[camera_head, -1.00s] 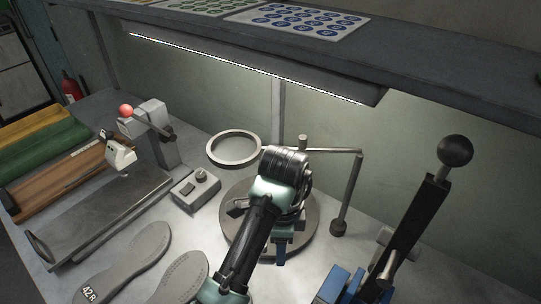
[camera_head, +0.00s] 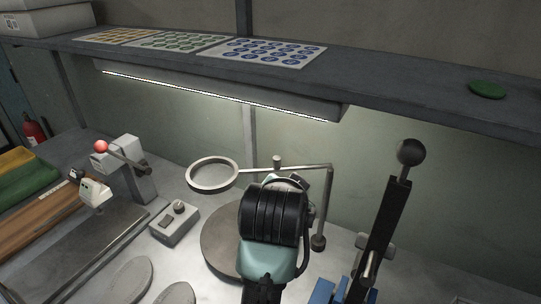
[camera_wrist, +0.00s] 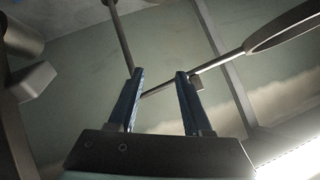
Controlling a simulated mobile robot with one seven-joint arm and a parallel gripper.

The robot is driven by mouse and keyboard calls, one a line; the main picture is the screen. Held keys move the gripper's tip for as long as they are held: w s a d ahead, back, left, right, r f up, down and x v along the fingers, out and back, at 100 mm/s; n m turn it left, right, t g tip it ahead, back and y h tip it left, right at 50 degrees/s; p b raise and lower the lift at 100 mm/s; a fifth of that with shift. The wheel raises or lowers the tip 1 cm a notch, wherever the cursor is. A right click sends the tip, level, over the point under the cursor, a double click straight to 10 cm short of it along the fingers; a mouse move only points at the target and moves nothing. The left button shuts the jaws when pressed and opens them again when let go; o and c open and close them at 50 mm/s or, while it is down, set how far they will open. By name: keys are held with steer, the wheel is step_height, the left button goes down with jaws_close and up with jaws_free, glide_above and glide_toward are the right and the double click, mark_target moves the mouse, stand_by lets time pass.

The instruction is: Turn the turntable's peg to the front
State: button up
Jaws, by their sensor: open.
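The turntable (camera_head: 218,246) is a dark grey round disc on the bench in the head view. My wrist and forearm cover its right part, and I cannot make out its peg. My gripper (camera_wrist: 160,73) shows in the wrist view with two blue fingers apart and nothing held between them. In the head view its fingers are hidden behind my wrist. The turntable does not show in the wrist view. There the fingers face the wall and a thin rod, which passes behind the fingertips; I cannot tell how far off it is.
A ring magnifier (camera_head: 213,173) on a jointed rod stands behind my wrist, its post (camera_head: 328,205) close on the right. A lever press (camera_head: 385,225) stands further right. A control box (camera_head: 174,223) sits left of the turntable. A lit shelf (camera_head: 400,95) hangs above.

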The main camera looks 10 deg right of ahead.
steer(key=s+a+r+n+t+y, duration=0.1)
steer(key=a+r+n+t, duration=0.3)
steer(key=r, duration=0.5)
steer(key=shift+r+n+t, duration=0.25)
steer(key=shift+n+t, duration=0.15)
steer(key=shift+n, duration=0.3)
steer(key=shift+s, duration=0.1)
